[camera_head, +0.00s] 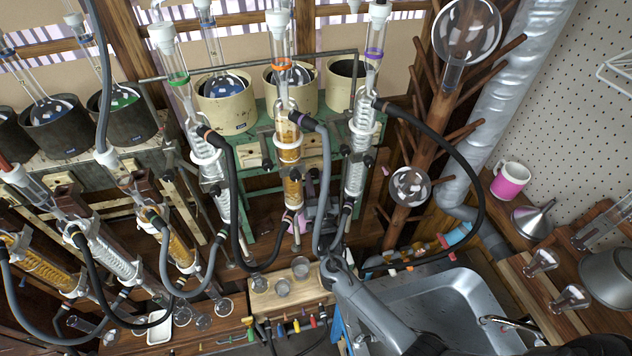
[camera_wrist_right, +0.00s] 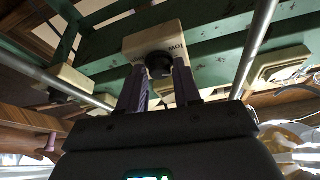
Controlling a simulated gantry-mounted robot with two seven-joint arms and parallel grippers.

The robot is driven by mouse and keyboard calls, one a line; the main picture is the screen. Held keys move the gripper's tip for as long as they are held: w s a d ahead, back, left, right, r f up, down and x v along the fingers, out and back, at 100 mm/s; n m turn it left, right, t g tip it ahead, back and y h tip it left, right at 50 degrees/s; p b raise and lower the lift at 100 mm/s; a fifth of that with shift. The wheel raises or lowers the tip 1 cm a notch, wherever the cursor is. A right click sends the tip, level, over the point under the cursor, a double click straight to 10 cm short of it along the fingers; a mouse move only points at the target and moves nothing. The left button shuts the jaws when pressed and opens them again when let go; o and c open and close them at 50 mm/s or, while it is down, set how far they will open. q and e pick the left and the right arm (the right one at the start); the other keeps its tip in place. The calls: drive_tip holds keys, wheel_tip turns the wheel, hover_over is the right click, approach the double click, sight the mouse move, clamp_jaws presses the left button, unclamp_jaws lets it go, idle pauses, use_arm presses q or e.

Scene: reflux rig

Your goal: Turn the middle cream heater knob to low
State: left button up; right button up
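In the right wrist view a cream control box (camera_wrist_right: 136,43) under the green frame carries a round black knob (camera_wrist_right: 158,65). The word "low" reads upside down to the right of the knob. The two purplish fingers of my right gripper (camera_wrist_right: 160,78) stand on either side of the knob, with no clear gap to it. In the head view my right gripper (camera_head: 313,188) reaches up below the middle cream heater (camera_head: 277,92), between glass columns and hoses. The knob is hidden there. My left gripper is not in view.
Glass condensers (camera_head: 357,160) and a grey hose (camera_head: 324,160) crowd my right gripper. Another cream box (camera_wrist_right: 279,65) is to the right in the wrist view. A wooden block with beakers (camera_head: 285,297) and a metal sink (camera_head: 440,305) lie below.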

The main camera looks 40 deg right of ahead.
clamp_jaws()
drive_tip(key=n+y, duration=0.1)
drive_tip(key=n, duration=0.1)
drive_tip(key=n+t+y+p, duration=0.1)
drive_tip(key=n+y, duration=0.1)
drive_tip(key=n, duration=0.1)
drive_tip(key=shift+d+r+n, duration=0.15)
drive_tip(key=shift+n, duration=0.75)
drive_tip(key=shift+o, duration=2.4)
unclamp_jaws()
drive_tip(key=shift+s, duration=0.1)
